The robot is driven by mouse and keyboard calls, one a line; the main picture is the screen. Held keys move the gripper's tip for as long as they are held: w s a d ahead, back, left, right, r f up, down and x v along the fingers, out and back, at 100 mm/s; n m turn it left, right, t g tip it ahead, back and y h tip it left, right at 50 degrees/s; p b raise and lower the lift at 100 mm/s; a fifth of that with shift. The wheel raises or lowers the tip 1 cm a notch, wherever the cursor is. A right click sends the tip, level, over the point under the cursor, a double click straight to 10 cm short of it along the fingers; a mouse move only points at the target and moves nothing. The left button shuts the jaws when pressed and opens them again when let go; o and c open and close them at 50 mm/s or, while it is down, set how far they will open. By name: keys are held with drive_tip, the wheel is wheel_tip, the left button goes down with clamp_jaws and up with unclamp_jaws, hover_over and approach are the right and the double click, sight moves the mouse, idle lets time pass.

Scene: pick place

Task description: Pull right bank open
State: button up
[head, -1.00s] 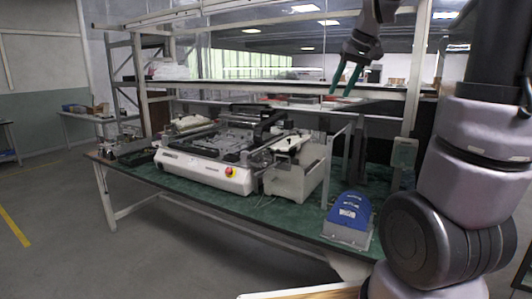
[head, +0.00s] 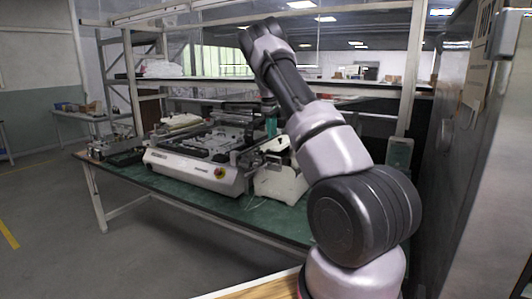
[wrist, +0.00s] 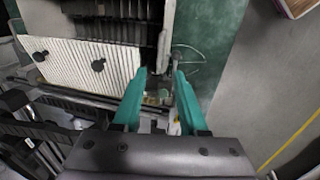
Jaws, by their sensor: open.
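The white and grey pick-and-place machine (head: 195,165) stands on the green bench. Its right bank (head: 282,183) is the pale block at the machine's right end, partly hidden by my arm. In the head view only a teal bit of my gripper (head: 271,127) shows, above the machine's right side. In the wrist view my gripper (wrist: 161,76) has its two teal fingers apart, with nothing clearly held between them. Small machine parts lie beyond and between the tips. A white ribbed panel (wrist: 80,62) with black knobs lies left of the fingers. I cannot tell whether the fingertips touch anything.
The green bench top (head: 180,192) is bare along its front edge. A shelf (head: 215,84) runs above the machine. A tall dark cabinet (head: 475,150) stands close on the right. In the wrist view, open floor (wrist: 265,85) lies at the right.

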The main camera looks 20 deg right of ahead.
drive_tip(key=f, duration=0.3)
drive_tip(key=w+d+f, duration=0.1)
drive_tip(key=f, duration=0.6)
drive_tip(key=shift+w+d+f, duration=0.15)
drive_tip(key=shift+d+f, duration=0.05)
drive_tip(key=shift+d, duration=0.15)
clamp_jaws()
idle(0.9)
